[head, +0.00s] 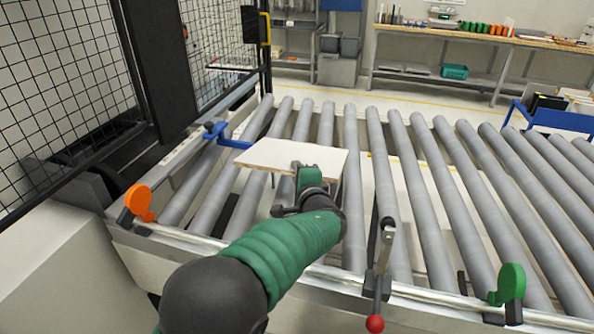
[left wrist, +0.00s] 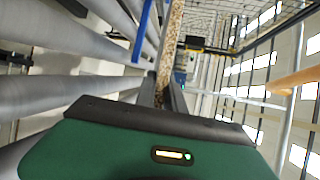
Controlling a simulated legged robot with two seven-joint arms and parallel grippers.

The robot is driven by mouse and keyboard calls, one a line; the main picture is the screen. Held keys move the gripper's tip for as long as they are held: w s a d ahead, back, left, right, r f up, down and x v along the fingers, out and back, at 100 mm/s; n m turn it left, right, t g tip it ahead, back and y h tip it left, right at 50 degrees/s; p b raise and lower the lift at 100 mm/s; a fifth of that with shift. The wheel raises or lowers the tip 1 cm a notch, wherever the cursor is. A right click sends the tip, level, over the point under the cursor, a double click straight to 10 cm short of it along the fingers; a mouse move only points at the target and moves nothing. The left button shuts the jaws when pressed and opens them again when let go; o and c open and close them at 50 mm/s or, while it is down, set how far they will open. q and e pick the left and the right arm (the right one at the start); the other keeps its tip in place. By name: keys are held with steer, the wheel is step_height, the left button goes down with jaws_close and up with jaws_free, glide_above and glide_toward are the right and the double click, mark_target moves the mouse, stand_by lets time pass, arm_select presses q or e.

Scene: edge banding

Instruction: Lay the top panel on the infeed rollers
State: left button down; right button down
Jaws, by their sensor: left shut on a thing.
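The top panel (head: 270,154) is a pale flat board over the left part of the infeed rollers (head: 352,200). My left gripper (head: 300,178) is shut on the panel's near edge. In the left wrist view the panel's speckled chipboard edge (left wrist: 172,42) runs up between the fingers of my left gripper (left wrist: 167,92). The panel looks roughly level in the head view; I cannot tell whether it touches the rollers. It hides parts of the rollers under it. My right gripper is not in view.
A blue stop (head: 222,136) stands by the panel's left corner. The near rail carries an orange part (head: 139,202), a red-knobbed lever (head: 376,322) and a green part (head: 510,284). A mesh fence (head: 60,90) stands at the left. Rollers to the right are bare.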

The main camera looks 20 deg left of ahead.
arm_select(q)
step_height(320, 180, down, 12)
steer(key=b, duration=0.9)
steer(key=shift+d, duration=0.1)
steer(key=c, duration=1.5)
jaws_free()
steer(key=shift+o, duration=0.8)
